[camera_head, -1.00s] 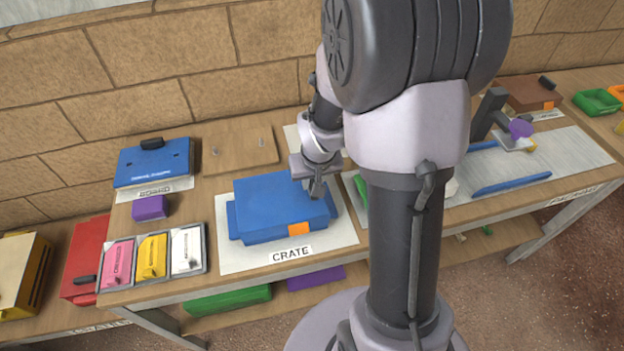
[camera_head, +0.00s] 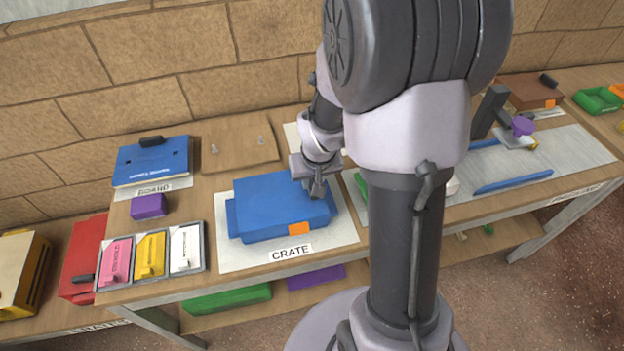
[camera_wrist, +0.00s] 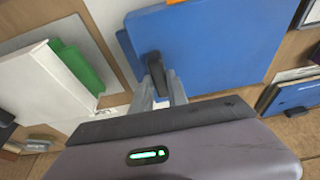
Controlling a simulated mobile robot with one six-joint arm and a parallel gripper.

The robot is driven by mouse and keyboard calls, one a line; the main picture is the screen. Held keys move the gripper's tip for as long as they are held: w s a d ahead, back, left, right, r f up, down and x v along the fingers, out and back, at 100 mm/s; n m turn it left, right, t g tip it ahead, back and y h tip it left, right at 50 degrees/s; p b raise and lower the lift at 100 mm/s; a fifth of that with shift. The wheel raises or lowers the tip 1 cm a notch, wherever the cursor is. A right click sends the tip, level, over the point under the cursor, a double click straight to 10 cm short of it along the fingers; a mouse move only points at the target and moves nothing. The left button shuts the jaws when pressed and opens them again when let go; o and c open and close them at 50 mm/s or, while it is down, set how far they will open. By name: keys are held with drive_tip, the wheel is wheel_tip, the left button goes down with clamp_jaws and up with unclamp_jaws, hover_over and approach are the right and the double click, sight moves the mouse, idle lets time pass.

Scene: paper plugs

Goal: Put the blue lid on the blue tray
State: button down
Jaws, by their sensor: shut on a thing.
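The blue lid (camera_head: 270,197) lies over the blue tray (camera_head: 276,232) on the white mat marked CRATE. Lid and tray look like one closed block, and I cannot tell whether a thin gap is left between them. The tray has an orange tag (camera_head: 299,228) at its front. My gripper (camera_head: 317,188) is at the lid's right part. In the wrist view the fingers (camera_wrist: 160,95) are shut on the lid's dark handle (camera_wrist: 156,72), with the blue lid top (camera_wrist: 215,45) spread around it. The inside of the tray is hidden.
A blue board (camera_head: 152,163) with a black handle and a purple block (camera_head: 149,206) stand at the left. Pink, yellow and white pieces sit in small trays (camera_head: 150,255) at the front left. A wooden panel (camera_head: 238,146) is behind. My arm hides the bench's middle.

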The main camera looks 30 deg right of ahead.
drive_tip(key=shift+f, duration=0.3)
drive_tip(key=c, duration=1.2)
unclamp_jaws()
drive_tip(key=p+v, duration=0.7)
drive_tip(key=v, duration=1)
drive_tip(key=s+a+r+m+t+y+b, duration=0.1)
drive_tip(key=s+a+r+b, duration=0.4)
drive_tip(key=s+a, duration=0.7)
wheel_tip(320, 180, up, 2)
drive_tip(key=a+t+y, duration=0.1)
drive_tip(key=a+y, duration=0.1)
drive_tip(key=shift+s+a+t, duration=0.3)
drive_tip(key=shift+a, duration=0.1)
